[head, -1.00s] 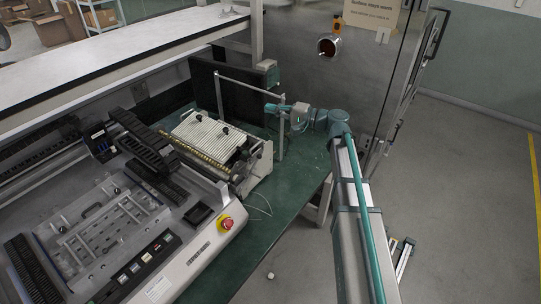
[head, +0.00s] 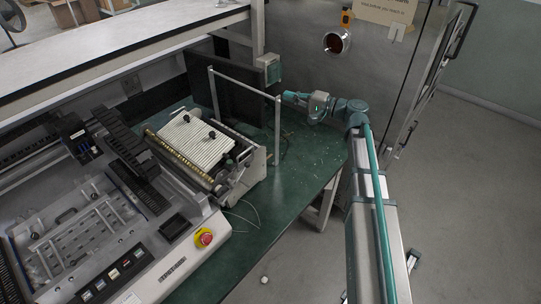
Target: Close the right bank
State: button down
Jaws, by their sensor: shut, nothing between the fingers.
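The bank at the right side of the machine (head: 172,258) is a unit with pale parallel slats (head: 197,140), two small black knobs and a yellowish front strip. An upright metal bar frame (head: 244,84) stands at its far right side. Whether this bank is fully seated cannot be told from here. My gripper (head: 286,97) is at the frame's upper right corner, pointing left, small in the head view. It is shut and empty. Its tip appears close to the right post; contact cannot be told.
A red emergency button (head: 204,238) sits on the machine's front corner. The green table (head: 305,170) is mostly bare right of the bank, with thin cables near it. A metal cabinet with a round port (head: 336,43) stands behind my arm. A black panel stands behind the frame.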

jog(key=b, duration=3.3)
send_near(265, 166)
jog(key=w, duration=0.4)
jog(key=shift+a+f, duration=0.3)
jog(key=shift+f, duration=0.05)
jog(key=x, duration=1)
jog(key=shift+w, duration=0.1)
jog(key=shift+s+a+b, duration=0.15)
jog(key=shift+s+a, duration=0.3)
jog(key=shift+s, duration=0.2)
jog(key=shift+s+a+b, duration=0.15)
jog(key=shift+s+a, duration=0.3)
jog(key=shift+s, duration=0.2)
jog(key=shift+s+d, duration=0.1)
